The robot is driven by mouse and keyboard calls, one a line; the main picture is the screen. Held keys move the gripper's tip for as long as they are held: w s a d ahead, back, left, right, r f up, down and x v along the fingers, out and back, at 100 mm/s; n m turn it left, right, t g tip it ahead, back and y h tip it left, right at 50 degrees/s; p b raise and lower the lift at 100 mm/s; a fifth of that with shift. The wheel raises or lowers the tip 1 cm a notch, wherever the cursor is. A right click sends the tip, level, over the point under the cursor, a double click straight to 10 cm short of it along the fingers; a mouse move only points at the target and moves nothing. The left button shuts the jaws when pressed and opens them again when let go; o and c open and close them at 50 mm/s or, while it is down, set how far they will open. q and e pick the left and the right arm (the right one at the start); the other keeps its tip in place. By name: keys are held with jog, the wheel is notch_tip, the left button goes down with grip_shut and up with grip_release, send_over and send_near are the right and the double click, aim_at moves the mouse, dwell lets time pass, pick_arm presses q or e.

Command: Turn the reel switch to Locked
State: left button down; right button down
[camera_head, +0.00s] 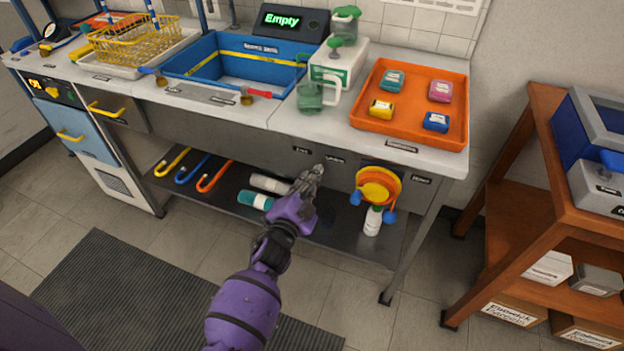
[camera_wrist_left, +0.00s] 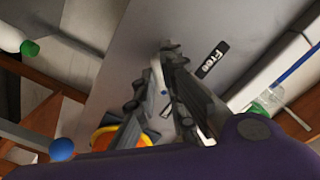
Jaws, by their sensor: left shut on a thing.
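My left gripper (camera_head: 315,170) reaches the grey front panel under the worktop, left of the hose reel. Its fingers (camera_wrist_left: 172,48) lie against the panel in the wrist view, closed on the reel switch, which they almost wholly hide. The switch's position cannot be told. A black label reading "Free" (camera_wrist_left: 212,60) is beside the fingers. In the head view two small labels flank the fingertips: the left label (camera_head: 301,150) and the right label (camera_head: 335,159), too small to read. The orange and yellow reel (camera_head: 378,186) hangs right of the gripper. My right gripper is out of view.
An orange tray (camera_head: 458,135) with several small blocks stands on the worktop above. The lower shelf (camera_head: 330,230) holds bottles and coloured hooks. A blue sink (camera_head: 240,58) is at the back left. A wooden shelf unit (camera_head: 500,220) stands at the right.

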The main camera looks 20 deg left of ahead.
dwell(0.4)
pick_arm(q)
jog(key=c, duration=1.8)
grip_release()
jog(key=shift+s, duration=0.1)
jog(key=s, duration=1.2)
jog(key=shift+a, duration=0.25)
